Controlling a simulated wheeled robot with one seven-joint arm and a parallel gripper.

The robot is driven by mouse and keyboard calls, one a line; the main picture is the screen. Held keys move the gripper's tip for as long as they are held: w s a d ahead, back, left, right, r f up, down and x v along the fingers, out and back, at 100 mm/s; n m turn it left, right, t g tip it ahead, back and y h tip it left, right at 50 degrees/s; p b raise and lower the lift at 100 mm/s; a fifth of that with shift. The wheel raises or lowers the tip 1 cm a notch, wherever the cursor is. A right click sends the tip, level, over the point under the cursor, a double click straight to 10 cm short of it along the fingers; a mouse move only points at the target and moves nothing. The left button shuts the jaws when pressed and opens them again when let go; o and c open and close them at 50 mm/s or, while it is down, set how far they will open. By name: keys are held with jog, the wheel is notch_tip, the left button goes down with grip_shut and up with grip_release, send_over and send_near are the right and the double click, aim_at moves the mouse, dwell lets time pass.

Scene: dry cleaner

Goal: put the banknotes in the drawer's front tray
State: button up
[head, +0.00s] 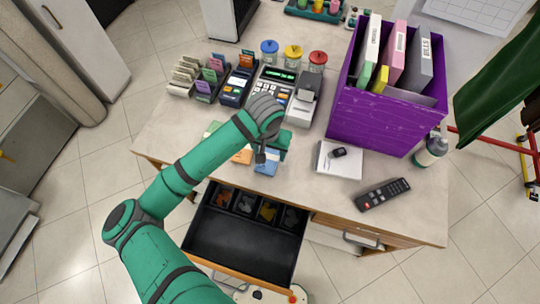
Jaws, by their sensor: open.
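Flat coloured pieces that look like the banknotes lie on the desk around my gripper: an orange one (242,156), a blue one (267,167) and a green one (213,128), partly hidden by my arm. My gripper (262,155) points down just above the orange and blue notes. Its jaws are open; contact with a note cannot be made out. The drawer (291,268) is pulled out below the desk's front edge. Its wide black front tray (240,244) looks empty. Small compartments (245,205) behind it hold coin-like bits.
A purple box (375,122) of binders stands at right, with a white pad (338,160), a remote (383,194) and a bottle (430,150) near it. A card terminal (270,92), ticket racks (208,85) and lidded jars (292,54) line the back. My arm crosses the left side.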

notch_tip(320, 180, down, 2)
jog(key=shift+w, duration=0.1)
jog(key=c, duration=1)
jog(key=shift+o, duration=0.2)
jog(key=shift+w+r, duration=0.1)
jog(key=shift+r, duration=0.1)
